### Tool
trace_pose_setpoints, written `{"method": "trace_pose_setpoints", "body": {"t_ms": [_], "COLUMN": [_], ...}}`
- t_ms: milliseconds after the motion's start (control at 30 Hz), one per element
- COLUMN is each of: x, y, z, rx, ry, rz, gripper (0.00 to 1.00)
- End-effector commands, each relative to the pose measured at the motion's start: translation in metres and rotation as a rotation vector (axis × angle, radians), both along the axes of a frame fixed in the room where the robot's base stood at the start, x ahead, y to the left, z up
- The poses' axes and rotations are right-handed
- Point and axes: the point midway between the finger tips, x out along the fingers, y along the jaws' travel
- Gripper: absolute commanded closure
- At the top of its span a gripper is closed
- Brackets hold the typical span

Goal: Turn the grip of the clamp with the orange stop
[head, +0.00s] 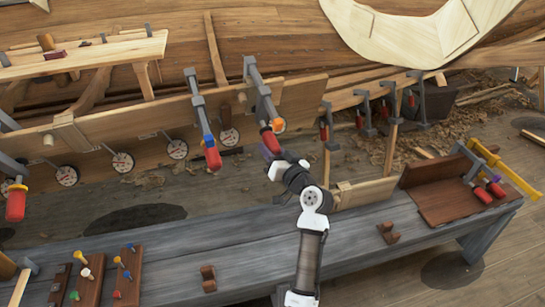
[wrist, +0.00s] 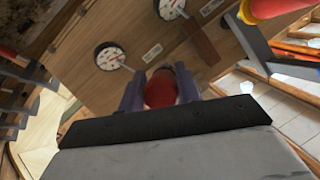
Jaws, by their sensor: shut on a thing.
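The clamp with the orange stop (head: 258,82) hangs on the plank's upper edge, its grey bar slanting down to the right. The orange stop (head: 279,125) sits beside its red grip (head: 269,141). My gripper (head: 272,153) is at the lower end of this grip. In the wrist view the rounded red grip end (wrist: 160,88) sits between the two dark purple fingers of my gripper (wrist: 160,92), which is shut on it. The rest of the grip is hidden behind the fingers and wrist.
A clamp with a blue stop (head: 201,120) hangs to the left. A red and yellow part (wrist: 265,8) looms close at upper right in the wrist view. Dials (head: 178,149) line the plank. The grey bench (head: 160,255) stands below, with small tools on it.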

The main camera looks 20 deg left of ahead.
Motion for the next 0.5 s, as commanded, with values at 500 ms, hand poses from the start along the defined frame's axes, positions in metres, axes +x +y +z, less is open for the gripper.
{"method": "trace_pose_setpoints", "body": {"t_ms": [500], "x": [-0.0032], "y": [0.0012], "z": [-0.0033], "rx": [0.32], "ry": [0.29], "rz": [0.167], "gripper": [0.89]}}
